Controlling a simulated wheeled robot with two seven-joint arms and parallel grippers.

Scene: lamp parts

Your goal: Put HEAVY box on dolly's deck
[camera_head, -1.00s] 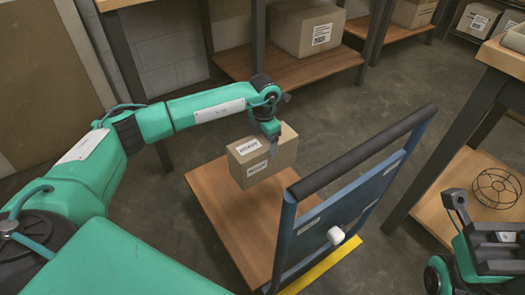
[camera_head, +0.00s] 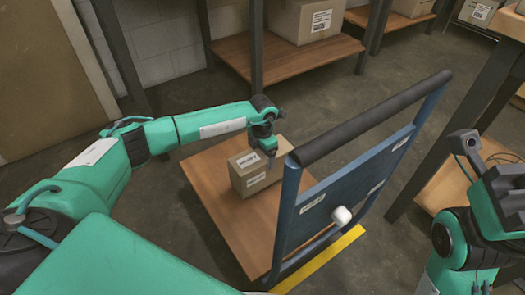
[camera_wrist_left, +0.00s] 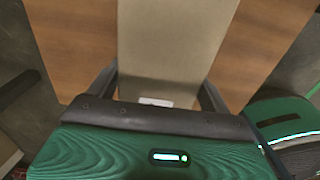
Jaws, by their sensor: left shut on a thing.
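The cardboard box (camera_head: 248,182) with white labels stands upright over the wooden deck (camera_head: 207,178) of the dolly, near its middle. The label print is too small to read. My left gripper (camera_head: 270,153) is shut on the box from above. In the left wrist view the box (camera_wrist_left: 175,40) lies between the two fingers, with wooden deck (camera_wrist_left: 75,40) on both sides. I cannot tell for sure whether the box's underside touches the deck. My right gripper (camera_head: 465,142) is at the right edge, away from the box; its fingers do not show clearly.
The dolly's blue push frame (camera_head: 345,190) with a black handle (camera_head: 370,120) rises right of the box. A yellow strip (camera_head: 325,258) runs along its foot. A shelf (camera_head: 290,58) with a large carton (camera_head: 305,20) stands behind. A workbench (camera_head: 440,135) is at right.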

